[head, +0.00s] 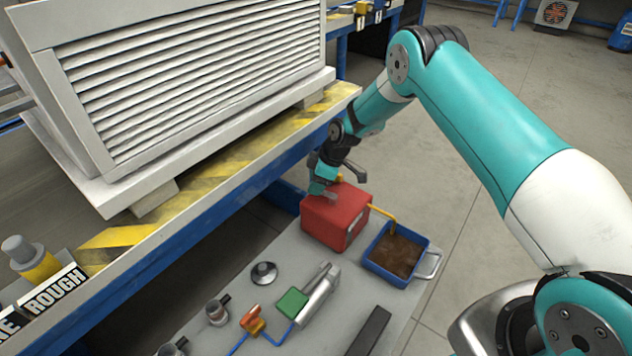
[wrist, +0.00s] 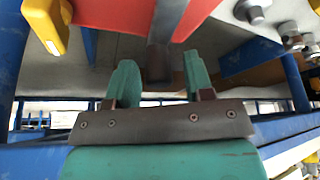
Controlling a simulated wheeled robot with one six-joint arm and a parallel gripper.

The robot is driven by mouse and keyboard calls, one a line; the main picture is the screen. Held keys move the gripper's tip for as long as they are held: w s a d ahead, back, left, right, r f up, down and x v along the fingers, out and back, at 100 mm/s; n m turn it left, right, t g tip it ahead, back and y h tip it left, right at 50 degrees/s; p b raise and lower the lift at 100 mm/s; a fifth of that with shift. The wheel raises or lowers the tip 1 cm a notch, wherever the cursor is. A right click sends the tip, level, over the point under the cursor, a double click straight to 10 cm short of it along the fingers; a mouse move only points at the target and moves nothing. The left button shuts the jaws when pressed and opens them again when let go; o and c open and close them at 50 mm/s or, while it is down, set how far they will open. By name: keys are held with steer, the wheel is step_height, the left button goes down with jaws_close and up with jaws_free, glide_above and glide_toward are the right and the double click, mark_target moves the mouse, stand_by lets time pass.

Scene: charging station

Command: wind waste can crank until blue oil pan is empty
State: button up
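The red waste can (head: 335,217) stands on the grey bench, and its red body also shows at the top of the wrist view (wrist: 115,14). A yellow spout or hose (head: 383,213) runs from it to the blue oil pan (head: 399,282), which holds brown oil (head: 397,254). My gripper (head: 325,187) is at the can's top far side. In the wrist view my gripper (wrist: 158,82) has its two teal fingers apart. A dark grey bar (wrist: 159,60), seemingly the crank handle, lies between them with a gap on both sides. The crank's mount is partly hidden.
A striped shelf edge (head: 225,165) with a louvred grey unit (head: 190,80) rises close left of my gripper. Metal parts, a green block (head: 292,304) and a dark bar (head: 370,332) lie on the near bench.

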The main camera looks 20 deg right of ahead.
steer(key=c, duration=0.7)
steer(key=shift+c, duration=0.2)
steer(key=shift+d+m, duration=0.1)
steer(key=shift+m, duration=0.2)
